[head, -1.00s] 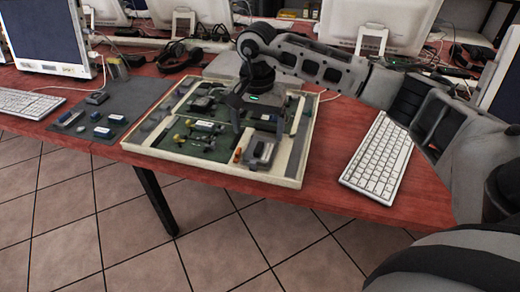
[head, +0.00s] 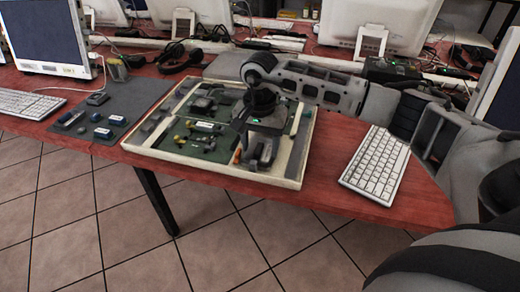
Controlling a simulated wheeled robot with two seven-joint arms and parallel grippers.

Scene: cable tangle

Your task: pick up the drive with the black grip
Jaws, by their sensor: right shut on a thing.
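My right gripper (head: 257,150) reaches down into the front right part of the shallow tray (head: 228,178). It is shut on a small dark grey block, which looks like the drive with the black grip (head: 264,153); the gripper partly hides it, and its details are too small to be sure. The block is low in the tray; I cannot tell whether it touches the bottom. A small orange part (head: 237,156) lies just left of the gripper. My left gripper is not in view.
Other small parts and cables lie in the tray's left half. A dark mat (head: 85,141) with several small devices lies left of it. A white keyboard (head: 376,163) is on the right, monitors stand behind. Red table (head: 325,160) shows bare between tray and keyboard.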

